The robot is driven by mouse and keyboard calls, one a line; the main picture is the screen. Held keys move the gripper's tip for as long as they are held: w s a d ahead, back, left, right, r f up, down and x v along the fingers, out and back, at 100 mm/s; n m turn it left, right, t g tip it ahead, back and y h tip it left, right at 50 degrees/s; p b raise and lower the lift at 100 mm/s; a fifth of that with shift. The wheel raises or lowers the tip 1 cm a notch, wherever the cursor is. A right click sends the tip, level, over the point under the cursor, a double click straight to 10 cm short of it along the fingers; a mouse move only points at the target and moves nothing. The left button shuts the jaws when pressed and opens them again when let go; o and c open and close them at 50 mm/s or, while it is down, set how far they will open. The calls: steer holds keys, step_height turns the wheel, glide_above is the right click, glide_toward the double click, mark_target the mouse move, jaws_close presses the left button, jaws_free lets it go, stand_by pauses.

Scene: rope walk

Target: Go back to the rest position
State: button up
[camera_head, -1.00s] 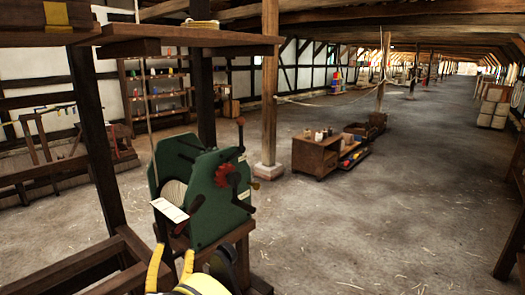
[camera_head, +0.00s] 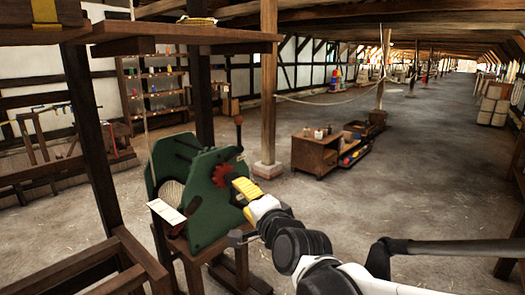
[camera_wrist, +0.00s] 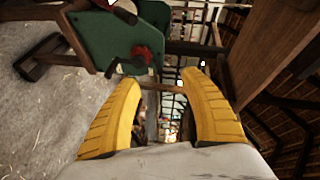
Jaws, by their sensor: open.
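My gripper (camera_head: 238,184) has yellow fingers and is at the right side of the green winch (camera_head: 205,205), in front of its red gear wheel (camera_head: 222,174). In the wrist view my gripper (camera_wrist: 162,78) is open, with its two fingers apart. The green winch (camera_wrist: 105,42) and its red wheel (camera_wrist: 142,53) lie beyond the fingers, up and to the left. A brown bar (camera_wrist: 166,87) shows between the fingertips; I cannot tell whether it touches them. The part of the winch behind my gripper is hidden in the head view.
A wooden shelf (camera_head: 180,34) overhangs the winch. A post (camera_head: 269,90) stands behind it. A low wooden cabinet (camera_head: 315,155) is on the floor beyond. A timber frame (camera_head: 130,262) is at lower left. The floor aisle (camera_head: 430,160) is broad and clear.

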steer(key=s+d+f+n+g+h, duration=0.3)
steer(key=s+d+f, duration=0.4)
steer(key=s+d, duration=0.4)
steer(key=s+d+f+n+g+h, duration=0.3)
steer(key=s+d+f+n, duration=0.4)
steer(key=s+d, duration=0.5)
steer(key=shift+s+g+h, duration=0.3)
steer(key=shift+s+g, duration=0.05)
steer(key=shift+g, duration=0.55)
